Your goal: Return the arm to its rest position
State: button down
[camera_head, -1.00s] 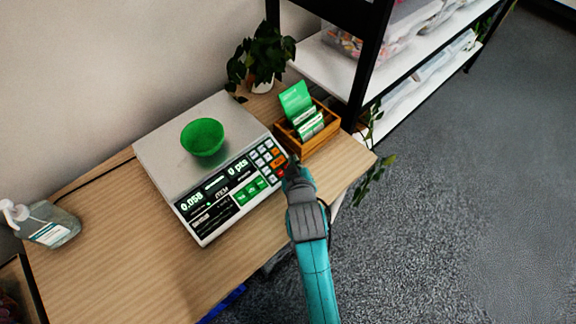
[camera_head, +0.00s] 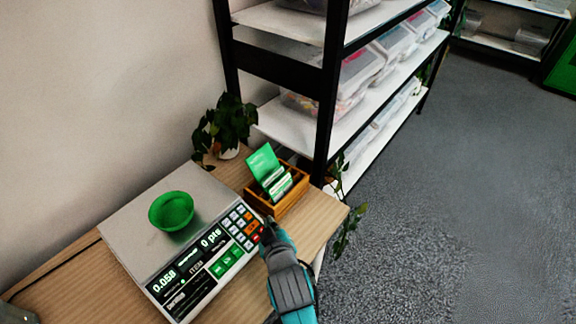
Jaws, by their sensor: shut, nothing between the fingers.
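My gripper (camera_head: 268,228) is shut and empty, at the right end of the scale's keypad. It looks close to the keys, but I cannot tell if it touches them. My teal and grey arm reaches in from the bottom of the picture. The scale (camera_head: 128,223) stands on the wooden table (camera_head: 75,290); its display reads 0.058 and 0 pts. A green bowl (camera_head: 171,211) sits on the scale's plate.
A wooden box (camera_head: 290,198) with green cards stands behind my gripper, close to it. A potted plant (camera_head: 229,122) is at the table's back. A black-framed shelf (camera_head: 326,105) with clear bins stands behind the table. Open grey floor (camera_head: 450,200) lies to the right.

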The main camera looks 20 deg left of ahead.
jog(key=s+d+f+m+t+h, duration=0.1)
jog(key=s+d+f+m, duration=0.2)
jog(key=d, duration=0.5)
jog(key=s+d+f, duration=0.2)
jog(key=s+d, duration=0.3)
jog(key=d, duration=0.3)
jog(key=s+d+f+m+t+h, duration=0.1)
jog(key=s+d+f+m, duration=0.15)
jog(key=s+d, duration=0.35)
jog(key=s+d+r+m+t+h, duration=0.1)
jog(key=s+d+r, duration=0.4)
jog(key=s, duration=0.6)
jog(key=s+d+r+m+t+h, duration=0.1)
jog(key=s+d+r+m+h, duration=0.3)
jog(key=s+d, duration=0.6)
jog(key=shift+s+d+r+m, duration=0.15)
jog(key=shift+s+r+m, duration=0.3)
jog(key=shift+m, duration=0.2)
